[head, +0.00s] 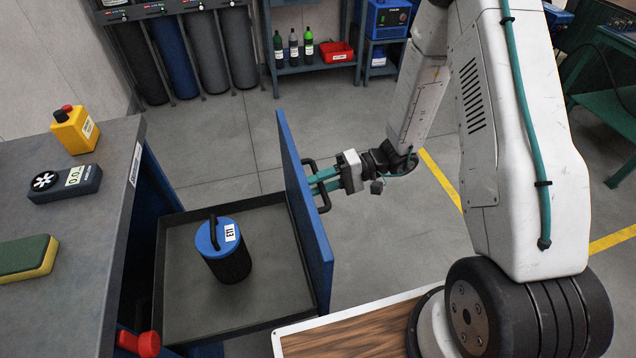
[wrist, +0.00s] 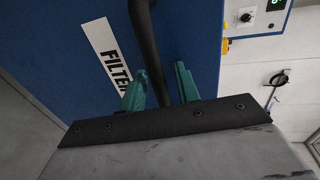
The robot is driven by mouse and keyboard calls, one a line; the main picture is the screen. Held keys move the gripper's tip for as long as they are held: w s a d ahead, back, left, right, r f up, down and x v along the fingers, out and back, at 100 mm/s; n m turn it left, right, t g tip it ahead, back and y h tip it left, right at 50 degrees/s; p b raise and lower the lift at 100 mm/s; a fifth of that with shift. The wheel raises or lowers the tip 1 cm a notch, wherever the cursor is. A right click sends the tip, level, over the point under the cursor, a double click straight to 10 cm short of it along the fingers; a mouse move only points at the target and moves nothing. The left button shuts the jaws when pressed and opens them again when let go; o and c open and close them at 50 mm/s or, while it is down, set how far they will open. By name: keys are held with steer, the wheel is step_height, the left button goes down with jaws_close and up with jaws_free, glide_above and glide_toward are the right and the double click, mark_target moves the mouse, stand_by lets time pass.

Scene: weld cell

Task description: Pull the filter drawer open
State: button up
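The filter drawer (head: 172,262) is pulled out from the blue cabinet under the bench, and its inside shows in the head view. Its blue front panel (head: 307,240) faces my arm, and a white "FILTER" label (wrist: 112,60) shows on it in the wrist view. A black bar handle (head: 325,203) stands on the panel. My gripper (head: 322,180) is at the handle. In the wrist view its teal fingers (wrist: 160,85) stand on either side of the handle bar (wrist: 142,20), with a visible gap on the right. A blue-topped black canister (head: 228,262) stands in the drawer.
The grey bench top (head: 85,230) holds a yellow button box (head: 75,131), a dark meter (head: 65,184) and a sponge (head: 27,258). A red knob (head: 140,343) is near the drawer's front left. Open floor (head: 385,250) lies right of the panel.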

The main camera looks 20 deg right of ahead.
steer(key=v, duration=0.7)
steer(key=shift+d, duration=0.4)
